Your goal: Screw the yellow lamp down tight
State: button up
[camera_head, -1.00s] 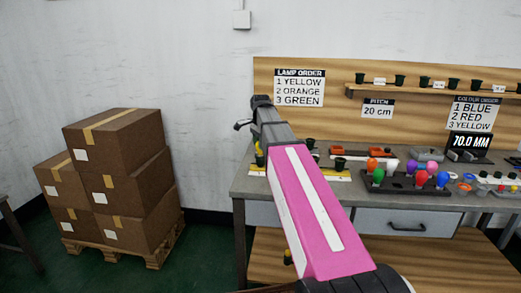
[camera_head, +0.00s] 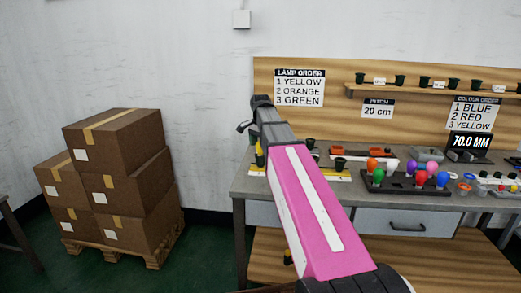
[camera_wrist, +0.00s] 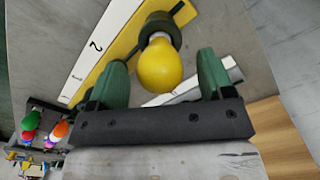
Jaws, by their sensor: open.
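In the wrist view the yellow lamp (camera_wrist: 160,66) sits in a dark green socket (camera_wrist: 160,27) on a yellow strip (camera_wrist: 122,47). The strip carries a white scale marked 1 and 2. My gripper (camera_wrist: 163,68) is open, with one green finger on each side of the bulb. Gaps show between the fingers and the bulb, so it appears not gripped. How deep the lamp sits in the socket is hard to tell. In the head view the lamp is not clearly seen behind my arm.
The workbench (camera_head: 246,186) holds a dark rack of coloured lamps (camera_head: 405,186) and orange parts (camera_head: 355,151). A lamp order sign (camera_head: 299,88) hangs on the wooden back panel, listing yellow first. Stacked cardboard boxes (camera_head: 115,150) stand on a pallet at left.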

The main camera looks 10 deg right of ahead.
jog(key=n, duration=0.4)
jog(key=shift+n, duration=0.4)
jog(key=n, duration=0.4)
jog(key=shift+n, duration=0.4)
jog(key=n, duration=0.4)
jog(key=shift+n, duration=0.4)
jog(key=n, duration=0.4)
jog(key=shift+n, duration=0.3)
jog(key=c, duration=0.9)
